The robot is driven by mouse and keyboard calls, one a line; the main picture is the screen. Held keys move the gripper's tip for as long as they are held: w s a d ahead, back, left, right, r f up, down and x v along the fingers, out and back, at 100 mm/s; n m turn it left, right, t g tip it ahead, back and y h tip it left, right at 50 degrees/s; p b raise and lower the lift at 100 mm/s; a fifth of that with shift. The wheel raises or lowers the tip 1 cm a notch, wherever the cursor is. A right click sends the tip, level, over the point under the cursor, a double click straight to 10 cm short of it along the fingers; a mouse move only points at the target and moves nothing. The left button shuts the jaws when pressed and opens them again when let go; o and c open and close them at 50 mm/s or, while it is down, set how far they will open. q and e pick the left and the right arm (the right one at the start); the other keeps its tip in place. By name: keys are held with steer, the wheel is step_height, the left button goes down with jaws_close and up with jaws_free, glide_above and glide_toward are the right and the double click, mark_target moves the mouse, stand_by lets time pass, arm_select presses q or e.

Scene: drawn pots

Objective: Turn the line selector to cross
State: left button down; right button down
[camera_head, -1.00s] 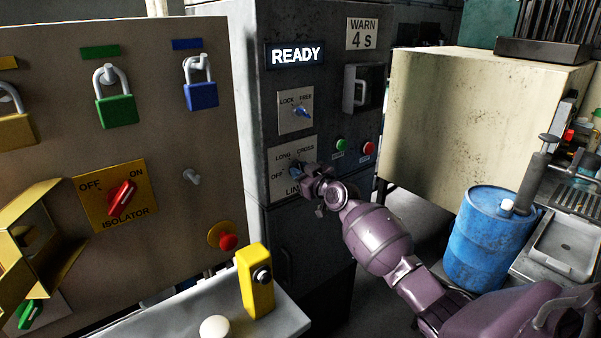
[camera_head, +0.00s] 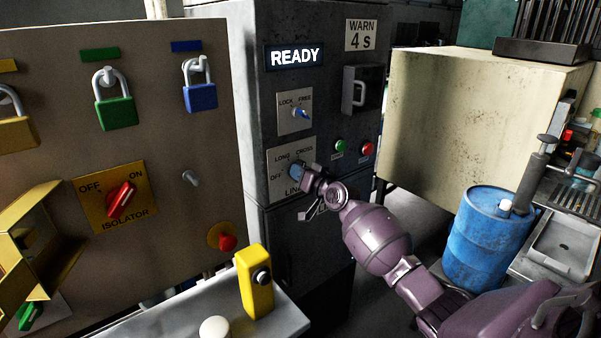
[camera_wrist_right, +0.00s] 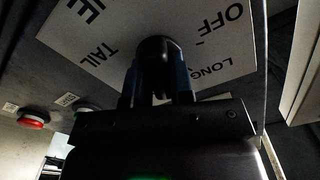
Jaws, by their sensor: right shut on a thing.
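The plate is marked OFF, LONG and CROSS, with LINE partly covered below. My right gripper (camera_head: 300,174) is at the knob and shut on it. In the right wrist view the dark selector knob (camera_wrist_right: 156,58) stands between the two fingers of the right gripper (camera_wrist_right: 157,80), with OFF, LONG and TAIL readable around it. The gripper hides much of the knob, so I cannot tell which mark it points at. My left gripper is not in view.
Above is the LOCK/FREE knob (camera_head: 300,113). A READY display (camera_head: 294,56) is lit. Green (camera_head: 341,146) and red (camera_head: 367,149) buttons sit to the right. The isolator panel (camera_head: 160,60) stands at left, and a blue drum (camera_head: 485,245) at right.

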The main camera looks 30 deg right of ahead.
stand_by(0.5)
steer(key=c, duration=1)
jaws_free()
steer(key=s, duration=1)
steer(key=shift+s+d, duration=0.4)
